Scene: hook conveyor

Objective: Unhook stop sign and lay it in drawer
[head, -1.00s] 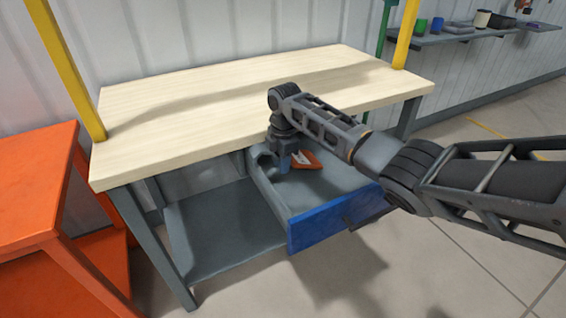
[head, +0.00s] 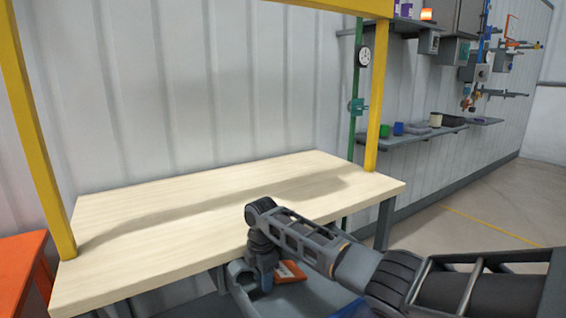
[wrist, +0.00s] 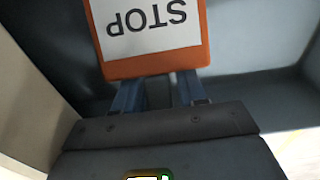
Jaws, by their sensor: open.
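The stop sign is an orange plate with a white STOP label. In the wrist view the sign (wrist: 155,68) lies in the grey drawer (wrist: 255,88), its lettering upside down. Its near edge is at my gripper (wrist: 160,92), whose two blue fingers are apart. The sign's edge hides the fingertips, so I cannot tell if they touch it. In the head view the sign (head: 290,271) shows as a small orange patch in the open drawer (head: 352,309), beside my gripper (head: 265,284). The lower drawer is cut off by the frame.
The pale wooden tabletop (head: 190,215) is bare, with its front edge close to my wrist. An orange stand (head: 20,270) is at the left. Wall shelves (head: 420,131) with small items are at the right.

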